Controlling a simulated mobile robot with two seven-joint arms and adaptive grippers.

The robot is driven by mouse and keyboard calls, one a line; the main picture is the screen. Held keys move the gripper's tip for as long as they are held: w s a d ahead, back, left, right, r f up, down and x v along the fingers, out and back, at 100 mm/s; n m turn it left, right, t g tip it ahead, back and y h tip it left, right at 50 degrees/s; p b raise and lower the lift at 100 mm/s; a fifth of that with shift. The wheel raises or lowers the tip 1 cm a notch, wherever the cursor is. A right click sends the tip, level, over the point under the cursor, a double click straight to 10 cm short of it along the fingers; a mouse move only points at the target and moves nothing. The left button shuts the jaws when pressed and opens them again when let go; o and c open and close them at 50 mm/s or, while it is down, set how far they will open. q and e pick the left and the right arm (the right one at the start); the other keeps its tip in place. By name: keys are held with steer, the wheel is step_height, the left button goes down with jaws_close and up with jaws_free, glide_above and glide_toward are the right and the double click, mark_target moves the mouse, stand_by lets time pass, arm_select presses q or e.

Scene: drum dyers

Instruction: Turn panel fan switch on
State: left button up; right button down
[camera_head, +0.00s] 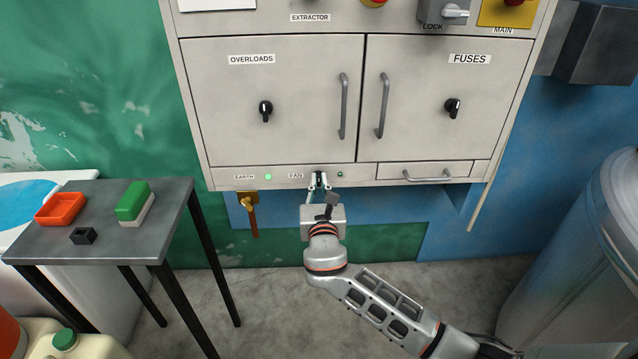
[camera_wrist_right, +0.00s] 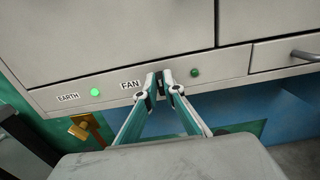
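The FAN label (camera_head: 296,176) is on the lower strip of the grey electrical panel (camera_head: 270,140), and it also shows in the wrist view (camera_wrist_right: 130,84). The fan switch sits just right of it and is mostly hidden by my right gripper (camera_head: 319,183). In the wrist view, the gripper's fingertips (camera_wrist_right: 160,80) are at the switch's place, with a narrow gap between them. Whether they touch the switch is not clear. The small fan lamp (camera_wrist_right: 195,72) right of the tips is dark green. My left gripper is not in view.
The EARTH lamp (camera_head: 268,177) glows bright green. A small drawer (camera_head: 425,172) is at the right of the strip. A brass valve (camera_head: 249,201) hangs below the panel. A metal side table (camera_head: 110,232) stands left; a large grey drum (camera_head: 585,270) stands right.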

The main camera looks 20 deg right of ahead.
steer(key=shift+m, duration=0.4)
steer(key=m+b, duration=0.1)
steer(key=m, duration=0.4)
steer(key=f+m+b, duration=0.1)
steer(key=m, duration=0.5)
steer(key=d+m+b, duration=0.1)
steer(key=m, duration=0.5)
steer(key=shift+s+f, duration=0.2)
steer(key=shift+f, duration=0.05)
stand_by(0.4)
steer(key=c, duration=2.2)
jaws_free()
steer(key=shift+o, duration=0.2)
steer(key=shift+r, duration=0.1)
